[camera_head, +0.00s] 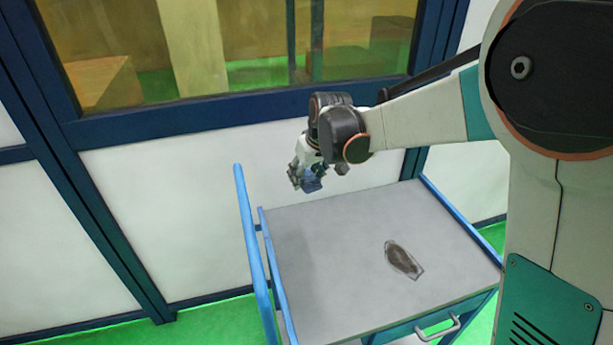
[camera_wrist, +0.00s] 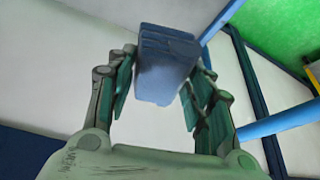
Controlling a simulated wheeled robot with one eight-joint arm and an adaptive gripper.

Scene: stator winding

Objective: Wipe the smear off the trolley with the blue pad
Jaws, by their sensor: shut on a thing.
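The trolley (camera_head: 330,270) has a flat grey top with blue side rails. A dark brown smear (camera_head: 402,258) lies on the right part of its top in the head view. My gripper (camera_head: 306,178) is above the far left part of the trolley top, apart from it. It is shut on the blue pad (camera_wrist: 165,65), which sits between the two fingers in the wrist view. In the head view the pad (camera_head: 312,184) shows as a small blue piece at the gripper's tip. The smear is to the right of the gripper and nearer the camera.
A blue-framed wall with white panels and a window (camera_head: 240,45) stands behind the trolley. A blue handle bar (camera_head: 254,250) rises along the trolley's left side. A drawer handle (camera_head: 438,328) is at the front. The trolley top is otherwise clear.

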